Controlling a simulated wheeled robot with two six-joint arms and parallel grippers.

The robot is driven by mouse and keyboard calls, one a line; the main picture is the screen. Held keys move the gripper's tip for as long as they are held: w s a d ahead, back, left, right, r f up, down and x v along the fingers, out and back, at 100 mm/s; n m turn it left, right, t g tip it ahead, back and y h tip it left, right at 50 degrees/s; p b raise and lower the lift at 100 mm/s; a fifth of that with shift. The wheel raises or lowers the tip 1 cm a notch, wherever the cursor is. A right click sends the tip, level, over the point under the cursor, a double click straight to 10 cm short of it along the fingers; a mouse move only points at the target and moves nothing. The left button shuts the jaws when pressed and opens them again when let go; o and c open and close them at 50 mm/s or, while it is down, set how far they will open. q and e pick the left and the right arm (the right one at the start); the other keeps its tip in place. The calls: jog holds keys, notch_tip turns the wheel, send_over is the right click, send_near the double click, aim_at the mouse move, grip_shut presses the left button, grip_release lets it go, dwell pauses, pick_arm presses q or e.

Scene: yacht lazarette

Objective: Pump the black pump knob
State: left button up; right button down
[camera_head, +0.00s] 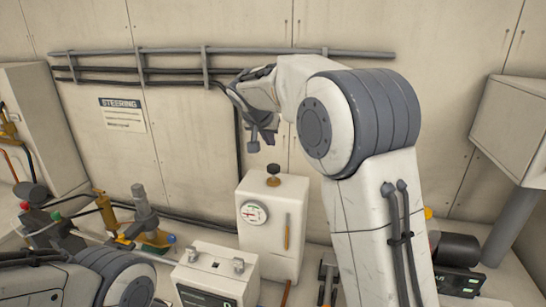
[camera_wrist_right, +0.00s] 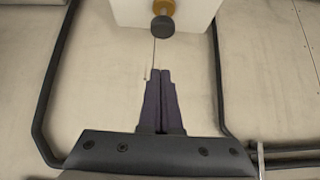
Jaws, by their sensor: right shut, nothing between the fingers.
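The black pump knob (camera_head: 273,169) sits on a brass neck on top of the white tank (camera_head: 285,225) in the head view. In the right wrist view the knob (camera_wrist_right: 163,25) shows near the top, with its brass collar (camera_wrist_right: 163,6) behind it and the white tank (camera_wrist_right: 190,10) around it. My right gripper (camera_head: 262,139) is above the knob with a gap between, pointing down. Its fingers (camera_wrist_right: 160,72) are together with nothing between them. Part of my left arm shows at the lower left; its gripper is out of the frame.
A round gauge (camera_head: 254,213) is on the tank's front. A white box with two metal fittings (camera_head: 217,265) stands in front of it. Brass and grey fittings (camera_head: 145,213) are at the left. Dark pipes (camera_head: 155,79) run along the wall behind.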

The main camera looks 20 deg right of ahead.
aim_at(272, 170)
jog(key=p+x, duration=0.2)
jog(key=x, duration=0.3)
jog(key=shift+w+d+f, duration=0.15)
jog(key=shift+d, duration=0.05)
notch_tip(272, 170, down, 4)
jog(key=shift+a+f+p, duration=0.1)
jog(key=shift+a+p, duration=0.05)
jog(key=shift+p, duration=0.2)
notch_tip(272, 170, down, 4)
jog(key=b, duration=0.5)
jog(key=shift+r, duration=0.25)
